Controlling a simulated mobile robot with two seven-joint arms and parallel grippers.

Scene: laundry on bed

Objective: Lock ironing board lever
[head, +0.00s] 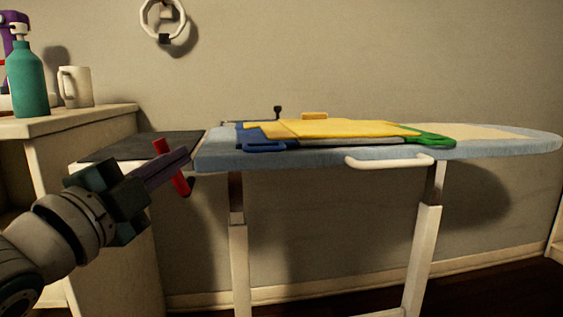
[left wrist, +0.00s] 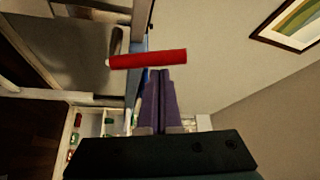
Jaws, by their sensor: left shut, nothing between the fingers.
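The ironing board (head: 525,143) is light blue on white legs and stands raised in the middle of the head view. Its red lever (head: 183,182) sticks out near the board's left end; it also shows as a red bar in the left wrist view (left wrist: 150,59). My left gripper (head: 186,150) comes from the left, its purple fingers shut and empty. In the left wrist view the fingertips (left wrist: 159,72) are right by the lever's edge; I cannot tell whether they touch. In the head view the fingers partly cover the lever. My right gripper is in neither view.
Folded yellow cloth (head: 330,128) with blue and green pieces lies on the board. A white handle (head: 388,161) sits on its front edge. A counter (head: 70,120) at left holds a teal bottle (head: 27,80) and a mug (head: 77,87).

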